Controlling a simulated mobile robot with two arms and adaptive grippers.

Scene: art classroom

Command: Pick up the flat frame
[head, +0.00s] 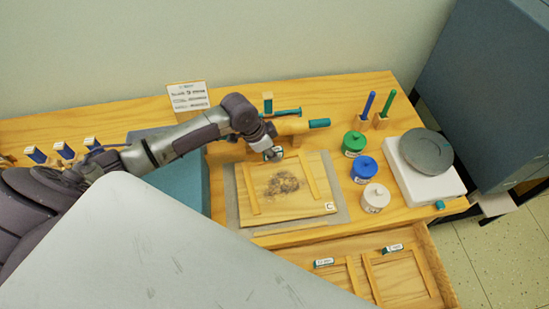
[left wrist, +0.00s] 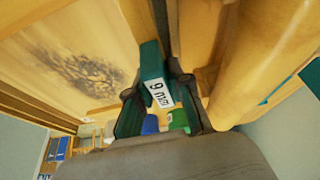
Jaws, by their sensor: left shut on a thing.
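A flat wooden panel (head: 300,200) with raised strips, a dark smudge and a "C" tag lies on a grey mat (head: 340,212) in the head view. Its smudged surface also shows in the left wrist view (left wrist: 60,60). My left gripper (head: 273,155) is at the panel's back edge. In the left wrist view my left gripper (left wrist: 158,100) is shut on a teal block (left wrist: 150,62) with a "9 mm" label. I cannot tell whether the block is fixed to the panel, or which wooden piece is the flat frame. My right gripper is not in view.
Green (head: 354,143), blue (head: 364,169) and white (head: 375,197) pots stand right of the panel, beside a white device (head: 430,185) with a grey disc. A wooden roller (head: 295,126) lies behind. An open drawer (head: 440,270) with wooden strips is in front.

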